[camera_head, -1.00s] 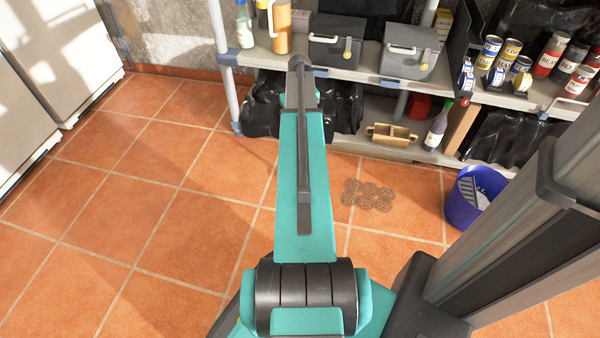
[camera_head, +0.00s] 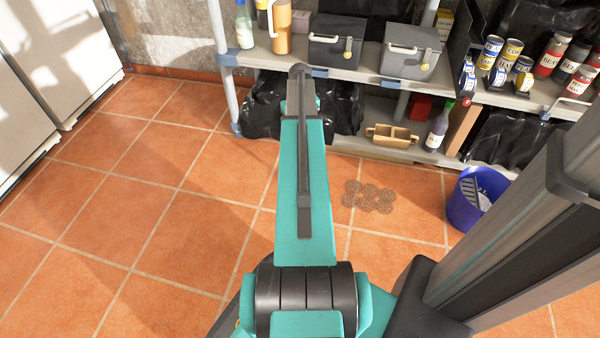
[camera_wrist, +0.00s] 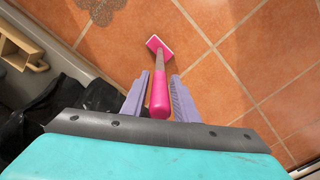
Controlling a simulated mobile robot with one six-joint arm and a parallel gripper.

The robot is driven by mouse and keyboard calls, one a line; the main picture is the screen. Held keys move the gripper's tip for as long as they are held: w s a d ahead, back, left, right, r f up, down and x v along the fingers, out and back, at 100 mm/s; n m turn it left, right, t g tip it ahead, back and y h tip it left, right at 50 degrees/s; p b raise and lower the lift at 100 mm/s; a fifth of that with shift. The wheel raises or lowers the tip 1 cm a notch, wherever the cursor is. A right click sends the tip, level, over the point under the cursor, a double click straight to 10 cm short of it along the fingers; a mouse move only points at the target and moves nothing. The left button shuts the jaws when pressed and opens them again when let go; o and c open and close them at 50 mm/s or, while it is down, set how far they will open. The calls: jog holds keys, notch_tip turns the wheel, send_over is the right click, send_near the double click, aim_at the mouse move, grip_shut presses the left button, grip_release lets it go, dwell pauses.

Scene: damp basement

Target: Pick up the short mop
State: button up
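My gripper (camera_wrist: 161,75) has two lilac fingers, one on each side of the pink grip. Narrow gaps show between the fingers and the grip, so it looks open around it. In the head view my arm hides the mop and the gripper.
A shelf (camera_head: 350,74) with metal boxes, cans and bottles stands at the back. A wooden tray (camera_head: 391,136) and black bags (camera_head: 262,108) are low on it. A blue bucket (camera_head: 466,206) is at the right, a white appliance (camera_head: 65,50) at the left.

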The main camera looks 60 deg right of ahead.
grip_shut()
jog(key=shift+r, duration=0.1)
jog(key=s+r+p, duration=0.2)
jog(key=s+p, duration=0.1)
jog(key=s, duration=0.5)
jog(key=s+a+r+p, duration=0.1)
jog(key=s+r+p, duration=0.1)
jog(key=s, duration=0.6)
jog(key=shift+r+p, duration=0.4)
jog(key=shift+r, duration=0.05)
